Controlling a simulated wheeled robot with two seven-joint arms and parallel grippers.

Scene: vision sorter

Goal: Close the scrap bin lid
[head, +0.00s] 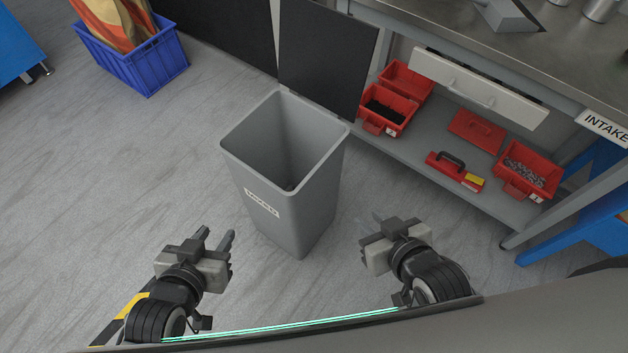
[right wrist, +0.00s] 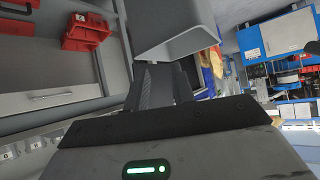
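The grey scrap bin (head: 290,215) stands upright on the floor in the middle of the head view, its mouth uncovered and its inside visible. A dark flat panel (head: 328,60) rises from its back right rim and looks like the lid standing open. My left gripper (head: 216,236) is open and empty, in front of the bin and to its left. My right gripper (head: 368,222) is right of the bin, apart from the lid. In the right wrist view its fingers (right wrist: 165,82) point toward the bin's grey side (right wrist: 172,25); their gap is unclear.
A workbench with a lower shelf (head: 420,150) holding red boxes stands right of the bin. A drawer (head: 478,88) sticks out above the shelf. A blue crate (head: 140,65) is at the back left. The floor left of the bin is clear.

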